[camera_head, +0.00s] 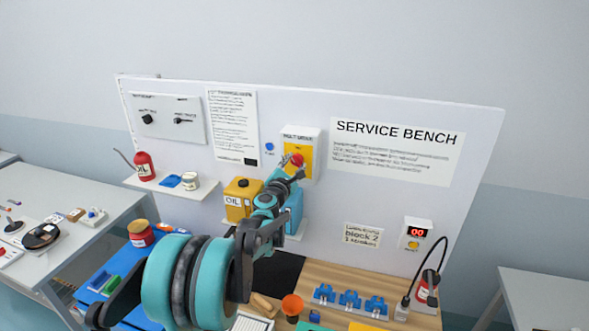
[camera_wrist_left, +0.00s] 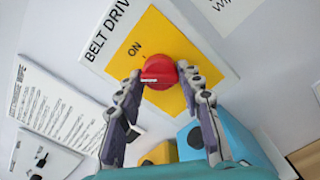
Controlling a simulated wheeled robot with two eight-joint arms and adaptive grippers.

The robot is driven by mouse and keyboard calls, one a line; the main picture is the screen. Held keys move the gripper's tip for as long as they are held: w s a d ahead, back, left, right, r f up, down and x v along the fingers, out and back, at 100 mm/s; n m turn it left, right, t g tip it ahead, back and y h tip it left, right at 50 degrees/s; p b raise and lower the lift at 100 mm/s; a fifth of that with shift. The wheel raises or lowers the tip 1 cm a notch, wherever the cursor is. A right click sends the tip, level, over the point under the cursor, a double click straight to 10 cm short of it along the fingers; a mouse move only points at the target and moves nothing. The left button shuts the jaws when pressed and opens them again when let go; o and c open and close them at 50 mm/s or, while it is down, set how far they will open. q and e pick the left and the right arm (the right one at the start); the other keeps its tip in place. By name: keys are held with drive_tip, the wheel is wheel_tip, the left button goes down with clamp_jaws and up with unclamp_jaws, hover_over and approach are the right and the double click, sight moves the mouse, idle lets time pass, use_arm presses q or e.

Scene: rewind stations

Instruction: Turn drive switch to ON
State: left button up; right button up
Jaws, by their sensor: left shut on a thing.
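In the head view the knob (camera_head: 297,160) sits on the white and yellow switch box (camera_head: 306,140) on the upright panel. My left gripper (camera_wrist_left: 161,84) has its fingers on both sides of the knob and is shut on it. A white mark on the knob's face points to the left in the wrist view, not at the ON word. My right gripper is not in view.
A yellow OIL can (camera_head: 238,205) and a blue container (camera_head: 294,212) stand just below the switch on a shelf. A red oil can (camera_head: 143,166) is on the left shelf (camera_head: 150,188). Blue holders (camera_head: 350,300) and an orange cup (camera_head: 292,305) are on the bench.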

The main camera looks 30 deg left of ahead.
use_arm(q)
drive_tip(key=m+b, duration=0.1)
drive_tip(key=m, duration=0.2)
drive_tip(key=shift+m, duration=0.3)
drive_tip(key=shift+m+b, duration=0.4)
drive_tip(key=shift+m, duration=1)
drive_tip(key=o, duration=1.1)
drive_tip(key=shift+o, duration=0.2)
